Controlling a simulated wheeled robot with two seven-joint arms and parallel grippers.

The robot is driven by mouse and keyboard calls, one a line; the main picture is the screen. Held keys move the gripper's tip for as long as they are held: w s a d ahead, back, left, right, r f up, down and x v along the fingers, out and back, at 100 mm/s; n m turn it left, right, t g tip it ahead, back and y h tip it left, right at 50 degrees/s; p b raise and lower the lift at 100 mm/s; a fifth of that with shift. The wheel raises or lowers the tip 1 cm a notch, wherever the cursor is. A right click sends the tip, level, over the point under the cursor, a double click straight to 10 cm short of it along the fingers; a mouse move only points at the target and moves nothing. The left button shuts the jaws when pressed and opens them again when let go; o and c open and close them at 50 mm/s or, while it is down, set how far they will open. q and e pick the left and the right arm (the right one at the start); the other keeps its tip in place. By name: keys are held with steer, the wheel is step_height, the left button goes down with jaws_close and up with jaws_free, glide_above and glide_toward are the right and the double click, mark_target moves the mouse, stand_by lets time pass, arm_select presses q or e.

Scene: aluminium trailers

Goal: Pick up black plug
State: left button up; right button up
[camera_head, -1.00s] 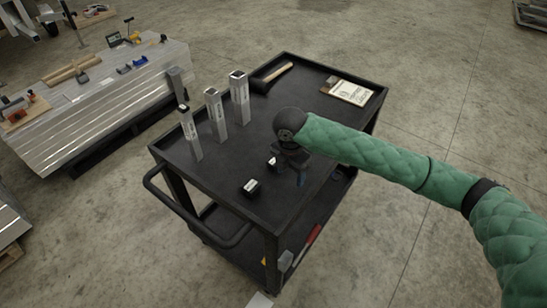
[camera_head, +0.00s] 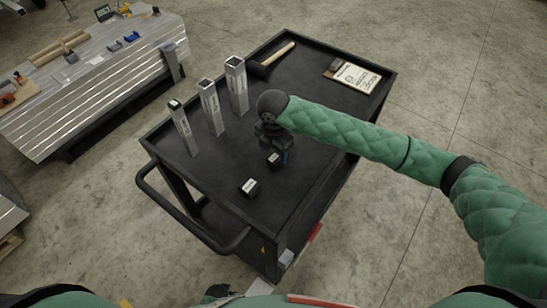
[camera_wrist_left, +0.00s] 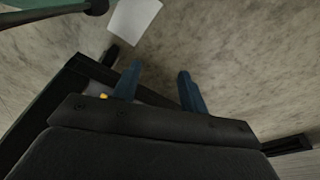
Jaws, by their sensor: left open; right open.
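Two small black plugs with pale labels lie on the black cart top in the head view. One black plug (camera_head: 250,188) stands clear near the front. The other black plug (camera_head: 273,160) is beside my right gripper (camera_head: 278,152), which points down over it. The right gripper is open, its fingers partly hidden by its own wrist, and I cannot tell whether they touch the plug. My left gripper (camera_wrist_left: 158,86) shows in the left wrist view, open and empty with two blue fingers above the floor near the cart's edge.
Three upright metal tubes (camera_head: 211,108) stand at the cart's left; the nearest has a dark top. A hammer (camera_head: 272,60) and a labelled clipboard (camera_head: 352,76) lie at the back. The cart (camera_head: 320,175) has a raised rim and a front handle (camera_head: 185,222).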

mark_target(274, 157)
step_height(274, 157, down, 2)
steer(key=shift+w+f+p, duration=0.1)
steer(key=shift+f+p, duration=0.1)
steer(key=shift+p, duration=0.4)
arm_select(q)
steer(key=shift+s+a+f, duration=0.6)
steer(key=shift+s+f, duration=0.1)
steer(key=shift+f, duration=0.2)
steer(key=shift+s+a+f, duration=0.55)
steer(key=shift+s+f, duration=0.15)
steer(key=shift+f, duration=0.15)
arm_select(e)
steer(key=shift+f, duration=0.65)
steer(key=c, duration=1.1)
steer(key=shift+o, duration=0.2)
steer(key=shift+r, duration=0.1)
